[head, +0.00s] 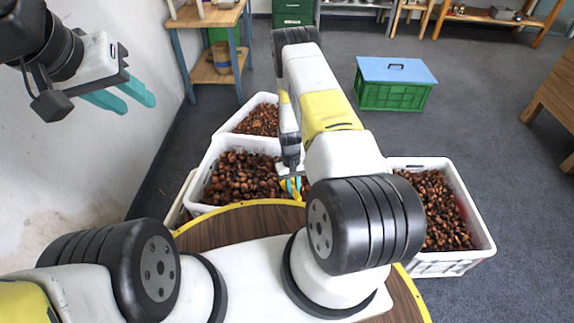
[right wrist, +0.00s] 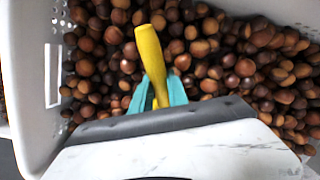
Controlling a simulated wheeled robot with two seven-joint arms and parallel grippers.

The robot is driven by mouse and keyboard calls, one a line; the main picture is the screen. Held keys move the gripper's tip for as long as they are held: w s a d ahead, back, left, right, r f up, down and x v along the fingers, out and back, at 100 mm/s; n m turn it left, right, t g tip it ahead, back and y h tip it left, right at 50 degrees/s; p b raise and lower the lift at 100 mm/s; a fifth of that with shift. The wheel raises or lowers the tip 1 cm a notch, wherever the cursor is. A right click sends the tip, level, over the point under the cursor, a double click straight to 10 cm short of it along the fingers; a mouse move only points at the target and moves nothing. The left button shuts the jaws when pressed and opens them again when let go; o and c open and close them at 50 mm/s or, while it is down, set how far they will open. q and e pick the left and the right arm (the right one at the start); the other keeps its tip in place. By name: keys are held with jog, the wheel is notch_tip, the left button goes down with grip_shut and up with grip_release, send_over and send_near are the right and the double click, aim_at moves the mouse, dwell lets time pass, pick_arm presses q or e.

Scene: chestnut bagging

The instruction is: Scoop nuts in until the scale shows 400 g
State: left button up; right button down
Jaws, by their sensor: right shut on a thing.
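Brown nuts (head: 240,180) fill a white crate (head: 208,163) beyond the round table; they also fill the right wrist view (right wrist: 215,60). My right gripper (head: 291,184) is over this crate, its teal fingers shut on a yellow handle, seen in the right wrist view as the scoop handle (right wrist: 150,50). The scoop's bowl is hidden, so I cannot tell whether it holds nuts. My left gripper (head: 128,94) is raised at the upper left by the wall, empty, with its teal fingers apart. No scale or reading shows.
More nut-filled white crates stand behind (head: 228,122) and at the right (head: 478,215). The wooden table (head: 225,228) with a yellow rim is partly hidden by my arms. A green crate with a blue lid (head: 397,70) and a workbench (head: 205,17) stand farther back. Floor between is clear.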

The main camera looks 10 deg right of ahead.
jog(key=w+t, duration=0.1)
jog(key=t, duration=0.1)
jog(key=shift+w+r+t, duration=0.1)
jog(key=shift+w+t, duration=0.05)
jog(key=shift+t, duration=0.15)
jog(key=shift+s+r+t, duration=0.2)
jog(key=shift+r+t, duration=0.5)
jog(key=shift+t, duration=0.6)
jog(key=shift+v, duration=3.6)
jog(key=shift+w, duration=0.1)
